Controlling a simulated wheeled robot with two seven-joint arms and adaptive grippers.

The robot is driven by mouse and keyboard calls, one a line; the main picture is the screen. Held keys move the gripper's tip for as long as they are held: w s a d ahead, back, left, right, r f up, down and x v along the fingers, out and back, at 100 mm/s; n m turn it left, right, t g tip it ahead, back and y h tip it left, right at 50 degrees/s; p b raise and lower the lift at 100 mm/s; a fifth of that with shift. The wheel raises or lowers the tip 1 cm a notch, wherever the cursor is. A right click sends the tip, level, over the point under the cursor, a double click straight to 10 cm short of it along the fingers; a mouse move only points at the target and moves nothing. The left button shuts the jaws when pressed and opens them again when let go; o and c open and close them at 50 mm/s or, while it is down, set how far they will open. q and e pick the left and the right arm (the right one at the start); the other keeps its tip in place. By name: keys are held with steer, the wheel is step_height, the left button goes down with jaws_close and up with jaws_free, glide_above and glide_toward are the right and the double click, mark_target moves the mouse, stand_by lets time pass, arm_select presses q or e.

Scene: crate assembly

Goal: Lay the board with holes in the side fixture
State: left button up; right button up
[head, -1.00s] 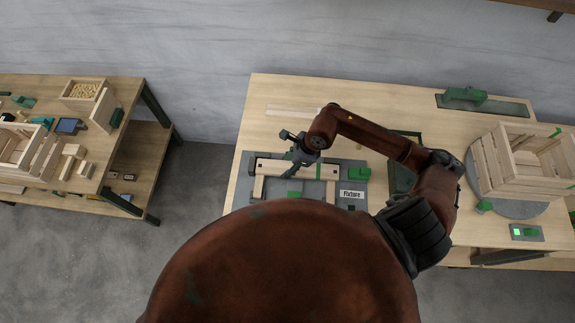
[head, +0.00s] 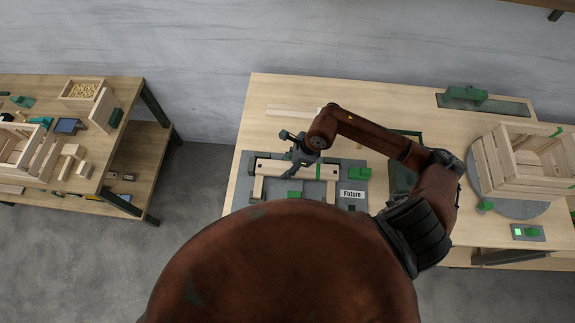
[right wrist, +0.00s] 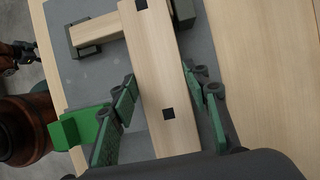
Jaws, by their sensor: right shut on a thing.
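The board with holes (head: 268,167) is a pale wooden slat lying crosswise along the far side of the grey side fixture (head: 357,187). In the right wrist view the board (right wrist: 152,65) shows dark square holes and meets a second wooden piece (right wrist: 97,32) near its upper part. My right gripper (head: 297,168) is over the board in the head view. In the right wrist view its green-padded fingers (right wrist: 160,95) are on either side of the board, shut on it. Whether the board rests fully on the fixture cannot be told.
A green block (head: 360,173) stands on the fixture's right side. Loose pale slats (head: 290,110) lie behind the fixture. A wooden crate (head: 520,160) stands on a grey round plate at the right. A second table (head: 125,95) with crates and parts is at the left.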

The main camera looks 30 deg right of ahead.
steer(key=o, duration=1.3)
steer(key=shift+r+p, duration=2.05)
steer(key=shift+r, duration=1.95)
